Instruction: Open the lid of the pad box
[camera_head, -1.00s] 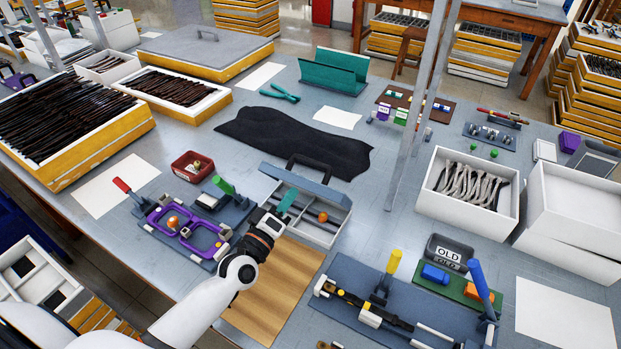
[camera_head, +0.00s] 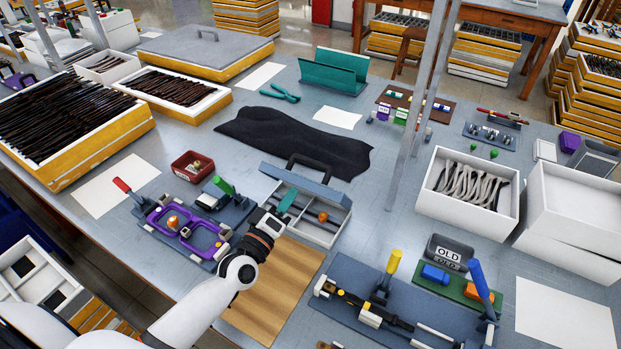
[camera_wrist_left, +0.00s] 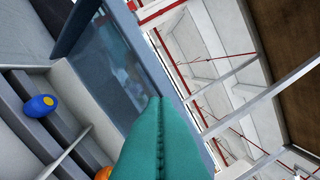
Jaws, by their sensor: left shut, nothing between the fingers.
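An orange pad (camera_head: 322,217) lies inside. In the left wrist view, the lid (camera_wrist_left: 120,70) has a clear pane, and a blue pad (camera_wrist_left: 40,105) lies in a compartment. My left gripper (camera_head: 287,200) has teal fingers pressed together, empty, over the box; their tips (camera_wrist_left: 158,100) overlap the lid in the wrist view. Contact is unclear. My right gripper is not in view.
A purple frame in a fixture (camera_head: 187,230) and a red tray (camera_head: 192,167) lie left of the box. A black cloth (camera_head: 295,140) lies behind it, a wooden board (camera_head: 275,290) in front. A fixture with yellow and blue handles (camera_head: 400,300) is at the right.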

